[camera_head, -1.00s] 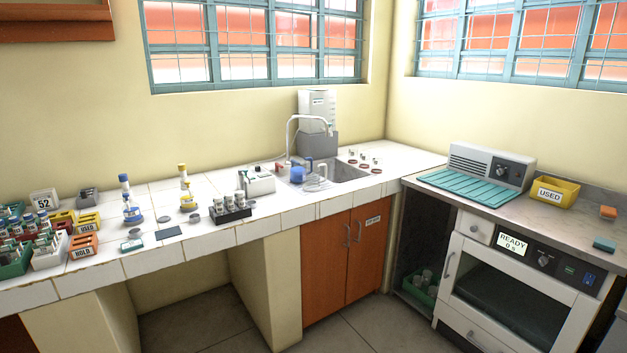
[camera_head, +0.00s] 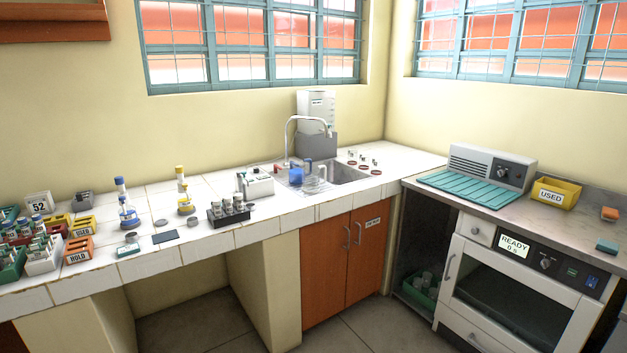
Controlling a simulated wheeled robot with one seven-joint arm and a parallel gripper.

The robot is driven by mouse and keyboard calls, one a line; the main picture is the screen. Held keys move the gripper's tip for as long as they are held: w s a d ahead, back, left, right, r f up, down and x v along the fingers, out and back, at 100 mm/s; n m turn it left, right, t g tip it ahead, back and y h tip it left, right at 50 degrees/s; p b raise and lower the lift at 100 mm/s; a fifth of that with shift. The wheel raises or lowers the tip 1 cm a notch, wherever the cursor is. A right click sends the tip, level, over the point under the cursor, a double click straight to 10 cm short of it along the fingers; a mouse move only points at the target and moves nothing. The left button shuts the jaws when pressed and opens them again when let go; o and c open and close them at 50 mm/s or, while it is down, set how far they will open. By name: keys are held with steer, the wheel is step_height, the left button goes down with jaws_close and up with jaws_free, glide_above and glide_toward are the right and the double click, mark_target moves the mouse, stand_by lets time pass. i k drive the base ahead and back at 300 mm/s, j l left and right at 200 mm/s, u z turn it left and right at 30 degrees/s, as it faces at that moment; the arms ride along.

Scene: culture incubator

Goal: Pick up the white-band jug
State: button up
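Small jug-like vessels stand at the sink in the middle of the counter. One is clear with a white upper part (camera_head: 321,173); it looks like the white-band jug, but it is too small to be sure. A blue one (camera_head: 296,176) is to its left, and another with a blue top (camera_head: 308,164) is close behind. They overlap in this view, so I cannot tell whether they touch. My gripper and arm are not in view.
The tap (camera_head: 289,140) arches over the sink (camera_head: 347,173). A grey and white box (camera_head: 254,182) and a tube rack (camera_head: 229,214) stand left of it. Blue-capped (camera_head: 128,214) and yellow-capped (camera_head: 185,203) bottles stand farther left. The floor (camera_head: 200,320) in front shows no loose objects.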

mark_target(311, 182)
steer(key=i+j, duration=0.35)
steer(key=i+j+z, duration=0.15)
steer(key=i+j, duration=0.65)
steer(key=i+j+z, duration=0.15)
steer(key=i+j, duration=0.55)
steer(key=j, duration=0.15)
steer(key=i+j+z, duration=0.15)
steer(key=i+j, duration=0.55)
steer(key=j, duration=0.25)
steer(key=i+j+z, duration=0.15)
steer(key=i+j, duration=0.15)
steer(key=j, duration=0.2)
